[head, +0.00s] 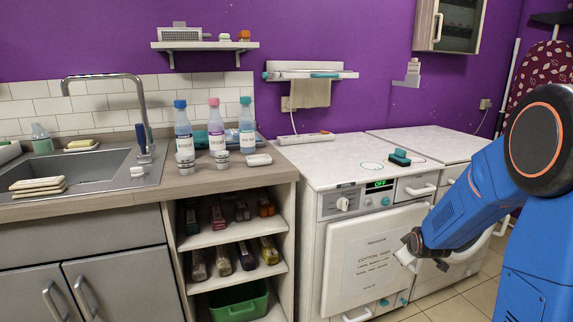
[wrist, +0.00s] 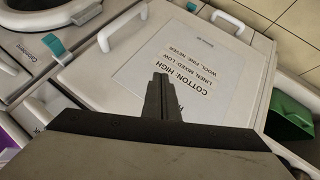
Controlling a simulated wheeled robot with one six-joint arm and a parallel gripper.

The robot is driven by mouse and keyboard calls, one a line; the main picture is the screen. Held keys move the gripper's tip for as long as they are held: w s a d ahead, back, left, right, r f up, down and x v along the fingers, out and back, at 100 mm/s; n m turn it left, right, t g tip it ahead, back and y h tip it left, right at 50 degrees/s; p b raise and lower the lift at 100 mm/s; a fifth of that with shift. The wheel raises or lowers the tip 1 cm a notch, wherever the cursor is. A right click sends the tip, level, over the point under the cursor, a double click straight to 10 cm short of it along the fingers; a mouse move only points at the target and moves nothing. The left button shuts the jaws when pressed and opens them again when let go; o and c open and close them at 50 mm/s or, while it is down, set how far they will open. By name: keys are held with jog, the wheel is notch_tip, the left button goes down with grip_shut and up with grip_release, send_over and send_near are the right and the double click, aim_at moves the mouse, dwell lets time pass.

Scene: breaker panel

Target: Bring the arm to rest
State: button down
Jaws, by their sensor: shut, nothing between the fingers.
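My gripper (head: 408,252) is in front of the right part of the white machine's front, near the edge of its panel (head: 352,262), which carries a printed sheet. In the wrist view the fingers of my gripper (wrist: 158,82) are together, with nothing between them, and point over the printed sheet (wrist: 178,62). I cannot tell how far the fingertips are from the panel. My blue arm reaches in from the right of the head view, bent at the elbow.
The machine's display (head: 380,184) reads OFF. A green brush (head: 399,158) lies on its top. Left are an open shelf with a green bin (head: 240,303), several bottles on the counter and a sink (head: 75,172). Tiled floor (head: 462,304) shows at the lower right.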

jog(key=s+a+r+m+g, duration=0.1)
jog(key=s+a+r, duration=0.3)
jog(key=s, duration=1)
jog(key=s+a+r+m+g+y, duration=0.1)
jog(key=s+a+r+m, duration=0.2)
jog(key=s, duration=1)
jog(key=s+a+r+m+g, duration=0.2)
jog(key=s+a+r, duration=0.3)
jog(key=s, duration=0.9)
notch_tip(320, 180, up, 3)
jog(key=shift+s+a+f+y, duration=0.2)
jog(key=shift+s+y, duration=0.1)
